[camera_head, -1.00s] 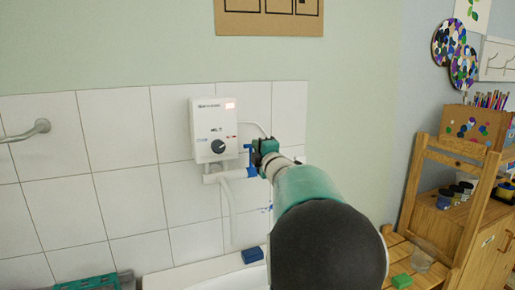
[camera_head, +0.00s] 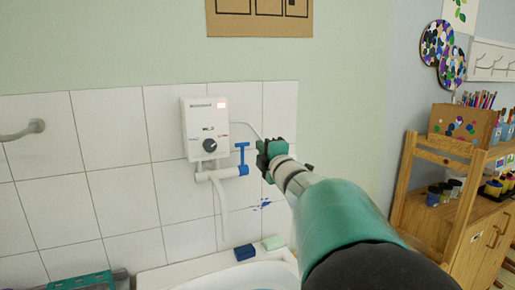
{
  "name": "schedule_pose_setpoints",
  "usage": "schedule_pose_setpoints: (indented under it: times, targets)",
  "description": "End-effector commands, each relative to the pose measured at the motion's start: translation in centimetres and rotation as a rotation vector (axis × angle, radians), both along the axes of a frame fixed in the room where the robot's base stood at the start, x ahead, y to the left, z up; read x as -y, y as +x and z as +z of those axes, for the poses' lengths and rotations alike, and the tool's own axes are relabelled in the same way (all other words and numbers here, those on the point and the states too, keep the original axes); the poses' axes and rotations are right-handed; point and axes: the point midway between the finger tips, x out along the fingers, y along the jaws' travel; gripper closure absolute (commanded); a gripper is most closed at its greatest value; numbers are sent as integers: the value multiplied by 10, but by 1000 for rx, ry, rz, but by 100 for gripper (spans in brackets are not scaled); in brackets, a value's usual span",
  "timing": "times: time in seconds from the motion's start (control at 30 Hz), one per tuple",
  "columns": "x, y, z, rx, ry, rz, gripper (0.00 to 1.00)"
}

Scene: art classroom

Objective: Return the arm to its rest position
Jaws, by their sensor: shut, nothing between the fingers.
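My arm reaches in from the bottom right, and my gripper (camera_head: 264,160) is at its far end in front of the tiled wall. The gripper is shut and I see nothing held in it. It is just right of a blue valve handle (camera_head: 242,150) on the white pipe (camera_head: 215,174), with a small gap between them in the picture. The pipe is under a white water heater (camera_head: 205,128) with a dark knob and a lit red display. My arm hides part of the basin and the floor at the right.
A wooden shelf unit (camera_head: 470,215) with jars and pencils is at the right. A metal rail (camera_head: 22,131) is on the left wall.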

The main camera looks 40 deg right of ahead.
Motion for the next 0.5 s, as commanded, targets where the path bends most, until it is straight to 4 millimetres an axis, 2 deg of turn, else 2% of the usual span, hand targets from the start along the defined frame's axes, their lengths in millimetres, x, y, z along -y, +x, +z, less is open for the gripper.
schedule_pose_setpoints:
  times: [0.37, 0.5]
  targets:
    - [-3, -8, 1, 0, 10, -3, 100]
    - [-22, -10, -2, -7, 133, -25, 100]
